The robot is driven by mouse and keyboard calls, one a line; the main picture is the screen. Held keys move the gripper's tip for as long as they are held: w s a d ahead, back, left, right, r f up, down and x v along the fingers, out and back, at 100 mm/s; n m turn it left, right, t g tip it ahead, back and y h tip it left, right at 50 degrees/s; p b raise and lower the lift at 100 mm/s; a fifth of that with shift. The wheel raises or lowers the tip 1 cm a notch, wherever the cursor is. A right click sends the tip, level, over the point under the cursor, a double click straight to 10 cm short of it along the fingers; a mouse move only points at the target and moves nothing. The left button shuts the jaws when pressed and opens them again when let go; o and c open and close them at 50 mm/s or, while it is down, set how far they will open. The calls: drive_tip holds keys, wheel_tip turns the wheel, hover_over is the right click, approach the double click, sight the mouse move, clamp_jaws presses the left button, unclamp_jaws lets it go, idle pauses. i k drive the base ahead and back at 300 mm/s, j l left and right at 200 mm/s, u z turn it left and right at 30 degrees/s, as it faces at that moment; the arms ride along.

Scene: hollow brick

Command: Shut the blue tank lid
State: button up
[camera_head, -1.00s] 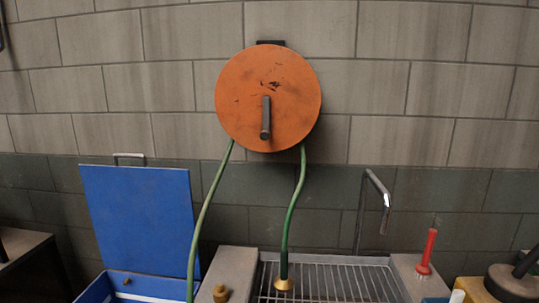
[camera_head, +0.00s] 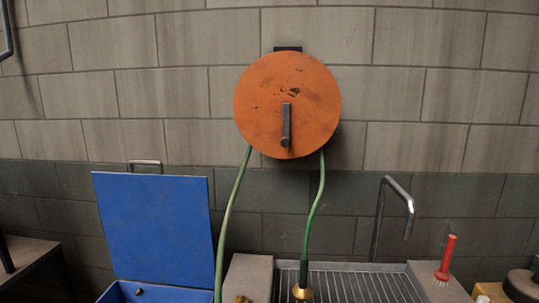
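The blue tank lid (camera_head: 155,228) stands open and nearly upright at the lower left, in front of the wall. A metal handle (camera_head: 145,163) shows at its top edge. Below it is the blue tank (camera_head: 175,295), of which only the upper rim and part of the inside show at the bottom of the picture. A small brass-coloured fitting (camera_head: 139,292) shows inside near the rim. My gripper is not in view.
An orange hose reel (camera_head: 287,100) hangs on the block wall, its green hose (camera_head: 231,220) hanging just right of the lid. A grated sink (camera_head: 350,285), a metal tap (camera_head: 394,205) and a red brush (camera_head: 446,260) stand to the right. A dark surface (camera_head: 25,260) is at the left.

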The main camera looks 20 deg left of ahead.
sight(157, 228)
drive_tip(key=k+j, duration=0.1)
drive_tip(key=j, duration=1.05)
drive_tip(key=k+j+z, duration=0.1)
drive_tip(key=j, duration=0.45)
drive_tip(key=k+j, duration=0.15)
drive_tip(key=j, duration=1)
drive_tip(key=k+j, duration=0.15)
drive_tip(key=j, duration=0.45)
drive_tip(key=k+j+z, duration=0.1)
drive_tip(key=j, duration=0.45)
drive_tip(key=k+j, duration=0.15)
drive_tip(key=j, duration=0.4)
